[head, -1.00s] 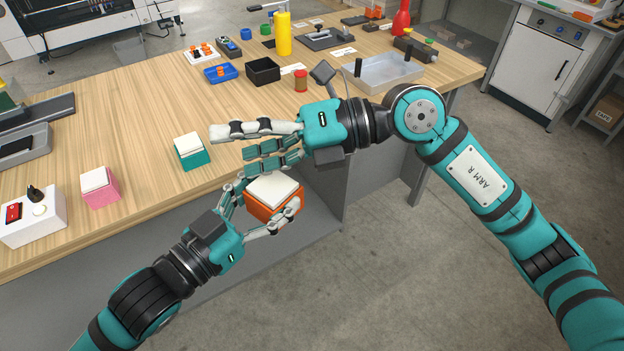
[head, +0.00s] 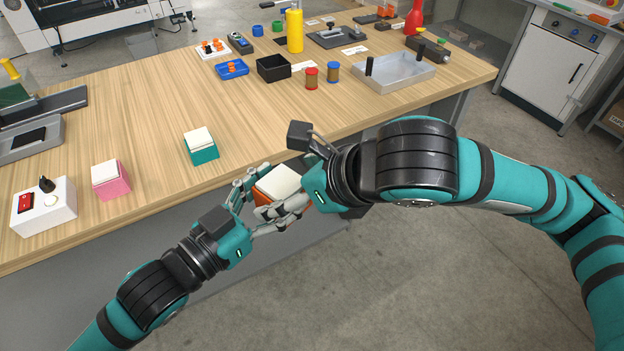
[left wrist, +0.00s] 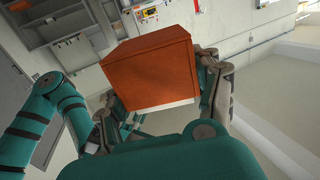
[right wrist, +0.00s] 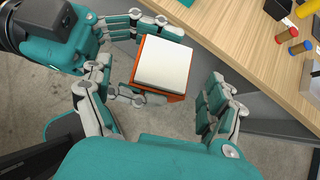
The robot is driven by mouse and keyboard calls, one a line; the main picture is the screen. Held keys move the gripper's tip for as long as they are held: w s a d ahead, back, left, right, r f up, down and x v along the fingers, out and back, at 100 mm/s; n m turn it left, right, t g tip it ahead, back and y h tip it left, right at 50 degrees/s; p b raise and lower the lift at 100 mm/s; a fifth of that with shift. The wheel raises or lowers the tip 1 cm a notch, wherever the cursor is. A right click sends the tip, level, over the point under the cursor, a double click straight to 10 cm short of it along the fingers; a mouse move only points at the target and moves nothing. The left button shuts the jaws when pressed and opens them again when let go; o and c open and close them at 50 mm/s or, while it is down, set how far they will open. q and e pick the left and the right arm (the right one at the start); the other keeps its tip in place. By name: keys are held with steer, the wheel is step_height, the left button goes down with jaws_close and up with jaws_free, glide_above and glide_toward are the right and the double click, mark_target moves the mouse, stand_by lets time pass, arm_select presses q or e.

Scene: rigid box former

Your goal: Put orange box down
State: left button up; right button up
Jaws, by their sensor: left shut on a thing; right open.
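The orange box (head: 276,190) with a white top is held in front of the table's front edge, off the table. My left gripper (head: 258,210) is shut on it; the left wrist view shows the box's orange underside (left wrist: 150,68) between the fingers. My right gripper (head: 290,200) is close to the box on its right side. In the right wrist view its fingers (right wrist: 160,112) are spread, with the white top (right wrist: 163,63) of the box ahead between them. Whether the right fingers touch the box cannot be told.
A teal box (head: 202,148) and a pink box (head: 110,180), both with white tops, stand on the wooden table (head: 150,110). A white control box (head: 44,206) stands at the left. Bare tabletop lies around the teal box. A grey tray (head: 395,74) and small containers stand farther back.

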mark_target(285, 190)
steer(key=shift+x, duration=2.55)
steer(key=shift+s, duration=0.1)
steer(key=c, duration=1.3)
arm_select(q)
steer(key=o, duration=1.4)
